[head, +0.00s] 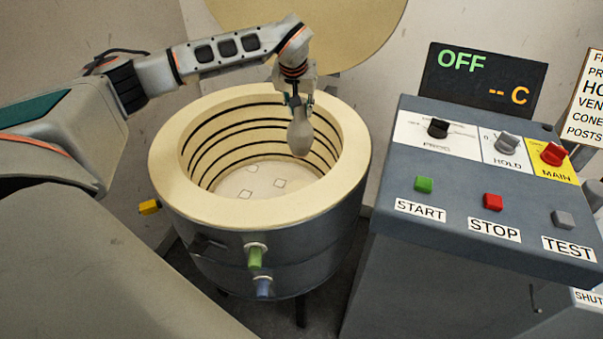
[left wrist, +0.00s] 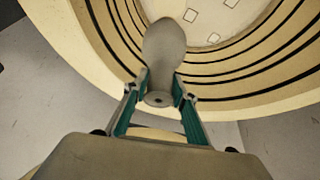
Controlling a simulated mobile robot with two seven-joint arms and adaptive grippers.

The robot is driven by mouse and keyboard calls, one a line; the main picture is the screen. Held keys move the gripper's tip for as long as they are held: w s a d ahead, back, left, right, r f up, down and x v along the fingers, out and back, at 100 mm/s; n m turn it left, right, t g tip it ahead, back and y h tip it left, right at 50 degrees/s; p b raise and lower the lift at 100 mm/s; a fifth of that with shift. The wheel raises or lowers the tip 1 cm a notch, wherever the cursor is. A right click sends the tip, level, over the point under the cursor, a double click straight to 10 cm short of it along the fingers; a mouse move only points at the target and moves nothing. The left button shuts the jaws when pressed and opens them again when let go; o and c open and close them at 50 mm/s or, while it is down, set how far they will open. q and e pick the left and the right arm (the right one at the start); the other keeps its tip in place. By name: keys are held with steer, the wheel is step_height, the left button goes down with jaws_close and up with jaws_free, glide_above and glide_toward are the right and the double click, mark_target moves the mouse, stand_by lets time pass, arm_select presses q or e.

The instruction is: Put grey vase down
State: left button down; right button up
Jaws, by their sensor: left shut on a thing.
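The grey vase (head: 300,133) hangs from my left gripper (head: 295,98), over the open mouth of the round kiln (head: 175,185), near its back right inner wall. My left gripper is shut on the vase's narrow upper end, and the vase's wide part points down. In the left wrist view the vase (left wrist: 165,48) lies between the two fingers of the gripper (left wrist: 158,95), with the kiln's ringed wall and floor beyond it. The kiln floor (head: 240,185) shows several small pale square marks. My right gripper is not in view.
The kiln's round lid (head: 350,35) stands raised behind it. A control panel (head: 480,190) with knobs and START, STOP and TEST buttons stands at the right. Its display (head: 485,80) reads OFF. Green (head: 256,256), blue (head: 264,287) and yellow (head: 149,207) plugs stick out of the kiln's side.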

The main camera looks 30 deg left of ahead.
mark_target(300, 157)
arm_select(q)
step_height(300, 157, down, 13)
steer(key=shift+f+b, duration=0.1)
steer(key=shift+b, duration=1.15)
steer(key=shift+f, duration=0.6)
step_height(300, 157, down, 4)
steer(key=shift+r+b, duration=0.2)
steer(key=shift+b, duration=0.3)
steer(key=shift+f, duration=0.1)
steer(key=c, duration=1.6)
jaws_free()
steer(key=shift+c, duration=0.2)
